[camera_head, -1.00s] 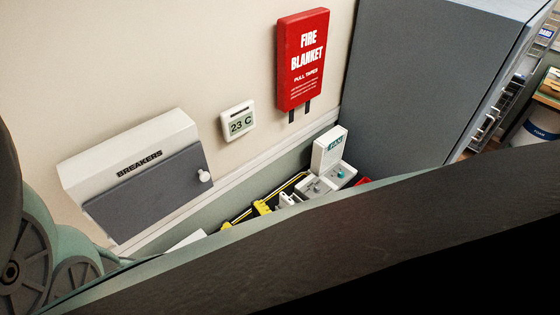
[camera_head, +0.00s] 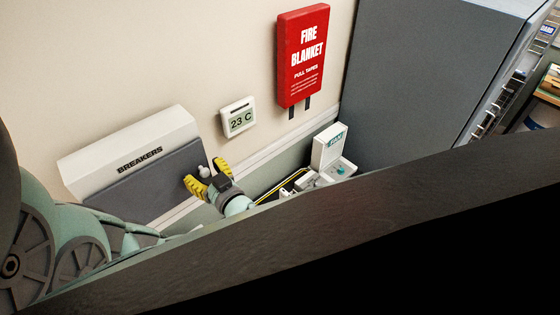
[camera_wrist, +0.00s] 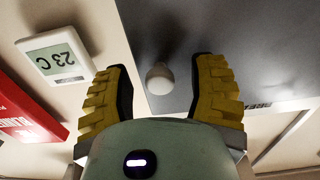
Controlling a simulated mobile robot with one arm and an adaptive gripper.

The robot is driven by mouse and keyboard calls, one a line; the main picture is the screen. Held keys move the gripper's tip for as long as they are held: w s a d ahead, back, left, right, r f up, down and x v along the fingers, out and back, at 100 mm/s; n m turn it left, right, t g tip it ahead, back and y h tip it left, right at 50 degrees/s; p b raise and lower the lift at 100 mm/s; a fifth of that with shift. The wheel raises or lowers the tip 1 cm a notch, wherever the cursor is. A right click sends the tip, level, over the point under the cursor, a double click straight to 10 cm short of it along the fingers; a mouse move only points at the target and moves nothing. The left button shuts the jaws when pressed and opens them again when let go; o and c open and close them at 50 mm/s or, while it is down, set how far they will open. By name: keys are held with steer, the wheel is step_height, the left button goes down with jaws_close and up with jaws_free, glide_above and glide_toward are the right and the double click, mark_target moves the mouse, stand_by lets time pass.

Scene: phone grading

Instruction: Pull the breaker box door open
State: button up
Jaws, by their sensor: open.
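The breaker box (camera_head: 125,150) is a white case on the wall with a grey door (camera_head: 140,188) lettered BREAKERS above it. The door looks shut. A small white knob (camera_head: 204,170) sits near the door's right edge. My gripper (camera_head: 206,178), with yellow ribbed fingers, is open just in front of the knob. In the wrist view the knob (camera_wrist: 159,78) shows between and a little beyond the two fingertips (camera_wrist: 160,75), with space on both sides. The fingers do not visibly touch it. The grey door (camera_wrist: 235,45) fills the upper right there.
A thermostat (camera_head: 238,117) reading 23 C and a red fire blanket case (camera_head: 302,55) hang to the right of the box. A tall grey cabinet (camera_head: 420,70) stands further right. Small items, including a white dispenser (camera_head: 328,145), lie below.

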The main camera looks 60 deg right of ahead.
steer(key=shift+c, duration=0.2)
jaws_close()
stand_by(0.4)
